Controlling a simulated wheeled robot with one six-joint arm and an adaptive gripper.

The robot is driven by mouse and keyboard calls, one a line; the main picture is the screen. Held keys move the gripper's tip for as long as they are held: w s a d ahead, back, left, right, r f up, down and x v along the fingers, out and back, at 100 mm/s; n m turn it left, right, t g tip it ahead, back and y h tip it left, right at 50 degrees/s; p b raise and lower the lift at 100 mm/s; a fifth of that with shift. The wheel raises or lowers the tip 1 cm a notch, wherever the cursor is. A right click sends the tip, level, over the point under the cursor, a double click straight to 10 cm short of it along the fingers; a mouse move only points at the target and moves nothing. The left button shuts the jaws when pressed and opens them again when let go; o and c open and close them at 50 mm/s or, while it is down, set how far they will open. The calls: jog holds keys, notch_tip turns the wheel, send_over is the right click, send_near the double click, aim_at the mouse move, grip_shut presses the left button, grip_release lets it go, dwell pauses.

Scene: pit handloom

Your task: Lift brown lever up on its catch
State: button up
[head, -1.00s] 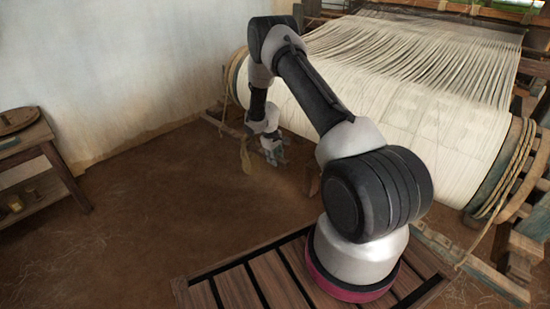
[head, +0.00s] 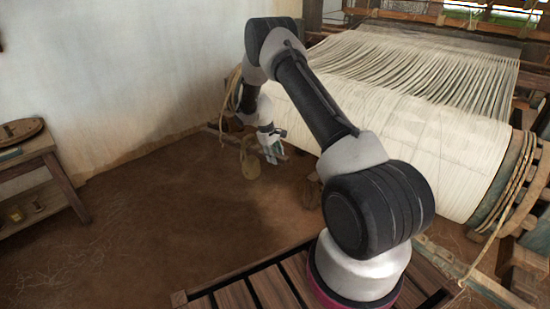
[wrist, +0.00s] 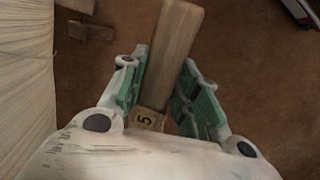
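The brown lever (wrist: 172,55) shows in the wrist view as a pale brown wooden bar, wider at the top of the picture. A small block marked 5 (wrist: 146,119) is at its lower end. My gripper (wrist: 164,62) has its two green-padded fingers apart, one on each side of the bar. A narrow gap shows at the left finger; the right fingertip looks close to the bar's edge, and I cannot tell if they touch. In the head view my gripper (head: 272,150) is low beside the cloth roll, and I cannot make out the lever there.
The loom's white warp roll (head: 400,130) is to the right of my gripper. A rounded tan thing (head: 250,164) hangs or stands just left of it. A wooden table (head: 40,160) stands at the far left. The earth floor (head: 150,230) between is clear.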

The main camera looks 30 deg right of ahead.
jog(key=o, duration=0.3)
jog(key=shift+o, duration=0.2)
jog(key=v, duration=1.2)
